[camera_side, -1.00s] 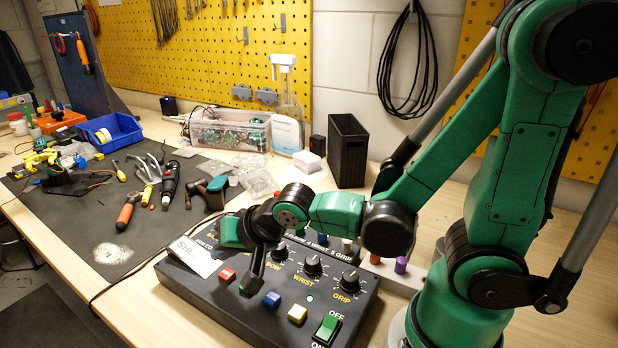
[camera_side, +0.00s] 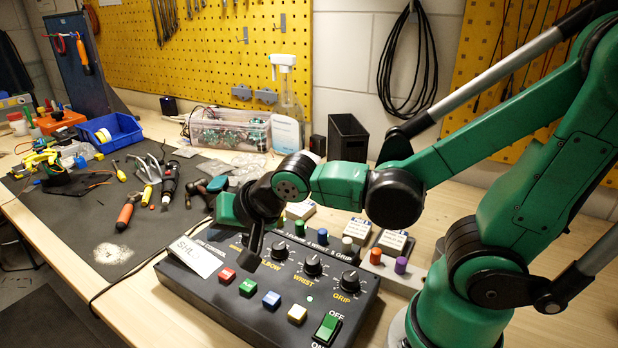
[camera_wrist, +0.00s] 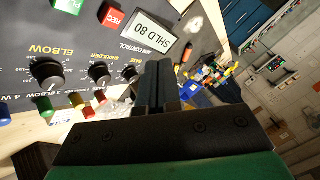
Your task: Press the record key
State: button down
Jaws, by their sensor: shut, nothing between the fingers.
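The record key is a red square key (camera_side: 227,275) at the left end of the key row on the black control box (camera_side: 215,298). In the wrist view the red key (camera_wrist: 113,17) carries the letters REC. My gripper (camera_side: 247,264) is shut and empty. Its tips are behind and slightly right of the red key, apart from it, seemingly above the panel. The closed fingers (camera_wrist: 157,78) also show in the wrist view.
Knobs (camera_side: 312,265) stand behind the keys, close right of my fingers. A small display (camera_wrist: 150,35) reads SHLD 80. A green ON/OFF switch (camera_side: 328,328) is at the box's right front. Coloured pegs (camera_side: 376,256) stand in a rack behind it. Tools lie on the dark mat (camera_side: 60,222).

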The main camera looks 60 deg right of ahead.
jog(key=s+d+r+n+g+h, duration=0.1)
jog(key=s+d+n+g, duration=0.1)
jog(key=s+d+n, duration=0.3)
jog(key=n, duration=0.2)
jog(key=shift+s+d+r+n, duration=0.2)
jog(key=shift+d+r+n, duration=0.05)
jog(key=shift+r+n, duration=0.15)
notch_tip(320, 180, up, 6)
jog(key=g, duration=0.7)
send_over(227, 272)
notch_tip(227, 272, down, 14)
dwell(0.3)
jog(key=shift+f, duration=0.1)
